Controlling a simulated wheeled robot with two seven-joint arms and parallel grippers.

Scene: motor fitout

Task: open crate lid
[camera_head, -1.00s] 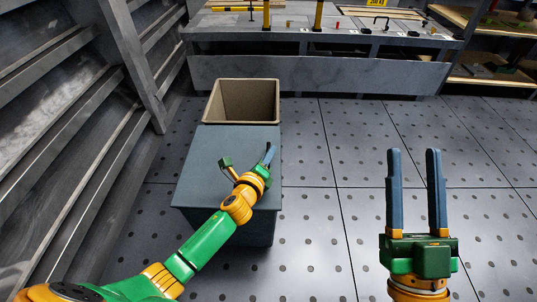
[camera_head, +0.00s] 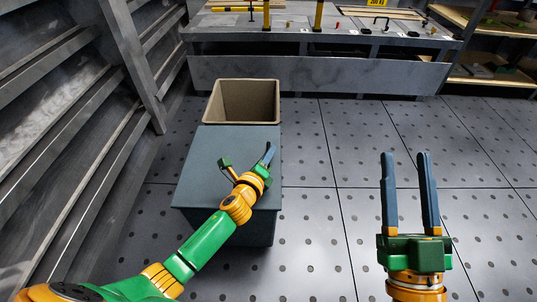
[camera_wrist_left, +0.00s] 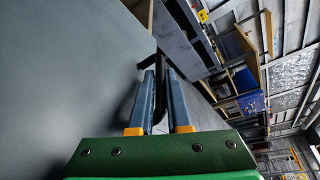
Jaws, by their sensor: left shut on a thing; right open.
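The dark grey-green crate (camera_head: 260,230) stands on the floor left of centre in the head view. Its flat lid (camera_head: 222,150) lies over the top and looks closed. My left gripper (camera_head: 268,154) is over the lid's right side. In the left wrist view, its blue fingers (camera_wrist_left: 160,75) are shut on a dark, bent handle (camera_wrist_left: 150,61) beside the lid surface (camera_wrist_left: 70,70). The fingers hide part of the handle. My right gripper (camera_head: 408,158) is open and empty above the floor at the right.
A brown, open-topped bin (camera_head: 240,82) stands directly behind the crate. A grey metal rack (camera_head: 75,110) rises on the left. A long workbench (camera_head: 330,75) with tools runs across the back. The tiled floor right of the crate is clear.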

